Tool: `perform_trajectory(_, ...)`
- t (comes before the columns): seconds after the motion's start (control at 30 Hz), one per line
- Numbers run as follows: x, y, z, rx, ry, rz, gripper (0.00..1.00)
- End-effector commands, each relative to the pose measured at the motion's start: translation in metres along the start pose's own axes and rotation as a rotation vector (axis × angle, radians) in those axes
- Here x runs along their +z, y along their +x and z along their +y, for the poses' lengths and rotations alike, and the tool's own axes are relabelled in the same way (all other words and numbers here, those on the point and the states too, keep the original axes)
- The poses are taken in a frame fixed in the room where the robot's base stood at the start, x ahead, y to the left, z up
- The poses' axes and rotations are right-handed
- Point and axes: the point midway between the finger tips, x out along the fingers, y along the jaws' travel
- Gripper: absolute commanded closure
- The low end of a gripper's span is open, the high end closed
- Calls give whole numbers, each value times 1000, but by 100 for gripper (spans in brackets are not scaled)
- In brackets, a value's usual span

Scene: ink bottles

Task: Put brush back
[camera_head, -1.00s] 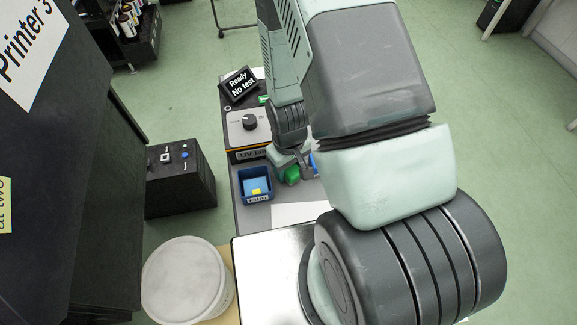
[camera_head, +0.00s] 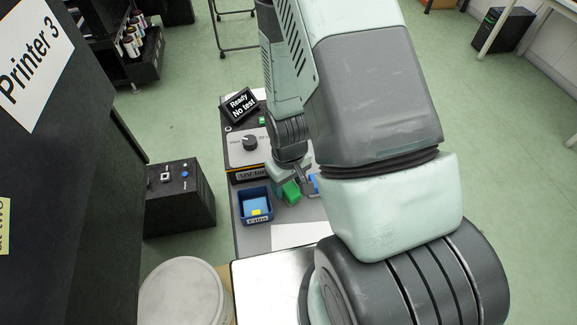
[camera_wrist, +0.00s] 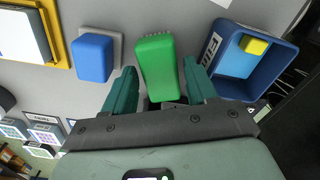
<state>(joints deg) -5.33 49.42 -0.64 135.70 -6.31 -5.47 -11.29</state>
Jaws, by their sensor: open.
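A green block with a ridged or bristly edge (camera_wrist: 160,62), which looks like the brush, lies on the grey bench top. It also shows in the head view (camera_head: 291,192), partly hidden by my gripper. My gripper (camera_wrist: 160,85) is open, with one teal finger on each side of the green block. A gap shows beside the left finger; whether the right finger touches cannot be told. A blue block (camera_wrist: 94,58) sits on a grey pad to the left in the wrist view.
A blue bin (camera_wrist: 232,78) with a blue and a yellow piece inside stands right of the gripper in the wrist view, close to the right finger. A white sheet (camera_head: 298,236) lies in front.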

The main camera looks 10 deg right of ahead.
Motion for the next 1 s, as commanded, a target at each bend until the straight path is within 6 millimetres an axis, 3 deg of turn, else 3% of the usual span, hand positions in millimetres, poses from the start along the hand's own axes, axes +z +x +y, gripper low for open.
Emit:
perform_trajectory(0.2, -1, -47, 0, 1, 0, 6, 43)
perform_trajectory(0.4, -1, -79, 0, 1, 0, 4, 43)
perform_trajectory(0.8, -2, -106, 2, 8, 8, 12, 43)
perform_trajectory(0.87, -6, -121, 4, 18, 20, 32, 43)
perform_trajectory(1.0, -11, -180, 12, 54, 69, 103, 43)
